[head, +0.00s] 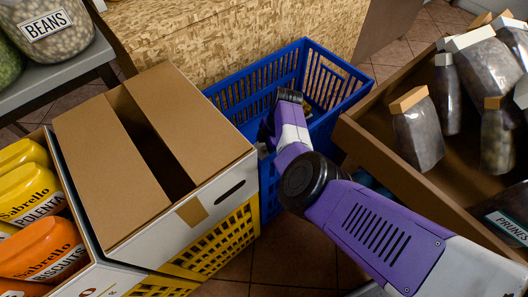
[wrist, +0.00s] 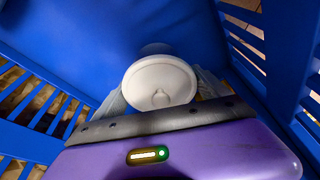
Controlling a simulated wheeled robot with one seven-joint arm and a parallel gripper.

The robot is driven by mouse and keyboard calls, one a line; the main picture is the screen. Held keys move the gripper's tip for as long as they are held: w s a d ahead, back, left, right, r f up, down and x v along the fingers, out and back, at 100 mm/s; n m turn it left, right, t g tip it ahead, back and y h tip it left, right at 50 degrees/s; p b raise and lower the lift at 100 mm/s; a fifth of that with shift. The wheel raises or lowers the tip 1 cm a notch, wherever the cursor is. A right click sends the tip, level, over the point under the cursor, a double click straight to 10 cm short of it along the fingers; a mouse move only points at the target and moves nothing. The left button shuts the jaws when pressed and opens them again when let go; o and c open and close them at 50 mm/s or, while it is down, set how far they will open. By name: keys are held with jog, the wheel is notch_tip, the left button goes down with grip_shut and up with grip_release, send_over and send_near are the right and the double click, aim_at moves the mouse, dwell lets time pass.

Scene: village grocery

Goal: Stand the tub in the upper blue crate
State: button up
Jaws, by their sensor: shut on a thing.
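The blue crate (head: 347,91) stands at the middle back in the head view, with slatted walls. My arm reaches down into it, and my gripper is mostly hidden there behind the arm and crate wall. In the wrist view, my gripper (wrist: 160,98) is shut on a white tub (wrist: 161,76), seen from its round pale end. The tub is between the fingers, inside the blue crate (wrist: 120,25), whose smooth blue floor and slatted walls surround it. I cannot tell whether the tub touches the crate floor.
A chipboard panel (head: 235,30) is behind. Jars labelled beans (head: 50,25) stand at upper left.

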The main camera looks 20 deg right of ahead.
jog(key=shift+f, duration=0.4)
jog(key=o, duration=1.4)
jog(key=shift+r, duration=0.55)
jog(key=p+v, duration=0.6)
jog(key=v, duration=0.6)
